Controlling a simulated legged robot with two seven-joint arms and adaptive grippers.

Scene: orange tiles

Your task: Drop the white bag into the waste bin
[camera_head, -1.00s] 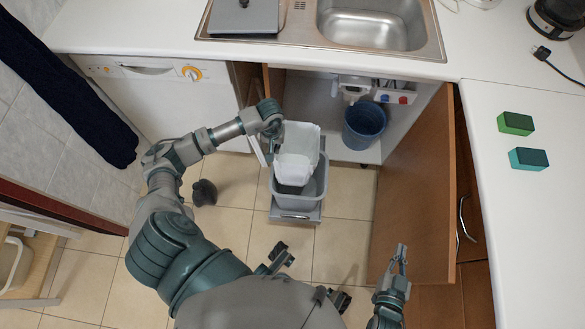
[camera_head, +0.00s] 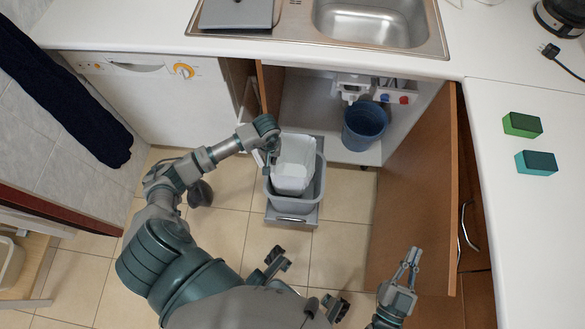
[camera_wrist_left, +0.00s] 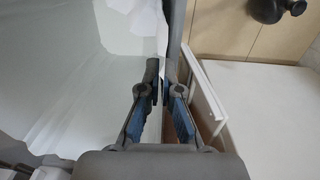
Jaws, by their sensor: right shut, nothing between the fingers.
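The white bag (camera_head: 294,165) is upright with its top open, sitting partly inside the grey waste bin (camera_head: 290,205) under the sink. My left gripper (camera_head: 271,157) is at the bag's upper left edge. In the left wrist view, its fingers (camera_wrist_left: 161,75) are close together on the bag's rim, with the pale bag (camera_wrist_left: 95,100) filling the left side. How deep the bag sits and whether it touches the bin's floor are hidden. My right gripper (camera_head: 414,254) is shut and empty at the lower right, well away from the bin.
A blue bucket (camera_head: 364,126) stands in the cabinet right of the bin. The open cabinet door (camera_head: 418,195) stands between it and the right counter, where green (camera_head: 522,125) and teal (camera_head: 536,163) blocks lie. A dark object (camera_head: 199,193) is on the floor left of the bin.

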